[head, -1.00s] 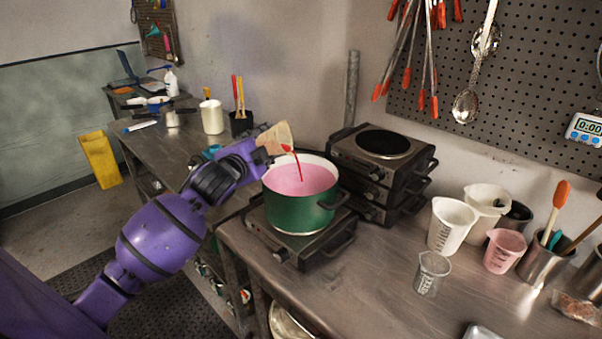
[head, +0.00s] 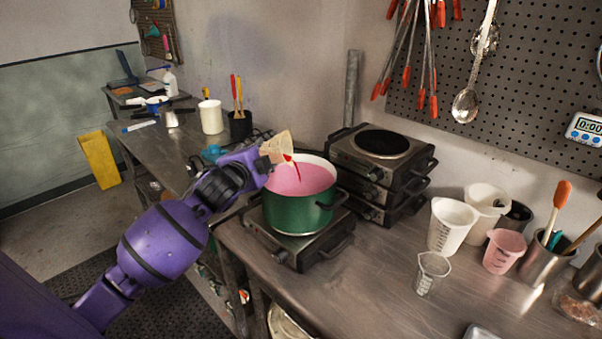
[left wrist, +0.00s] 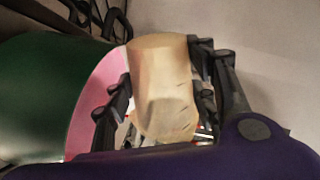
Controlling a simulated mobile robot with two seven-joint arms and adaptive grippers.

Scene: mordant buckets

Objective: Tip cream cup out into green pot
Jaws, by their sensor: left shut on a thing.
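The cream cup (head: 277,147) is tilted over the rim of the green pot (head: 300,215). A thin red stream runs from its lip down toward the pink liquid (head: 302,180) in the pot. My left gripper (head: 266,160) is shut on the cream cup at the pot's left rear side. In the left wrist view the cream cup (left wrist: 162,85) sits between the two fingers of my left gripper (left wrist: 160,92), with the green pot (left wrist: 50,95) beside it. The pot stands on a hot plate (head: 292,245). The cup's inside is mostly hidden. My right gripper is out of view.
Stacked hot plates (head: 381,165) stand right behind the pot. White measuring cups (head: 452,225), a pink cup (head: 504,251) and a clear cup (head: 432,272) stand on the right of the bench. The bench front beside the pot is clear. Utensils hang on the pegboard (head: 530,60).

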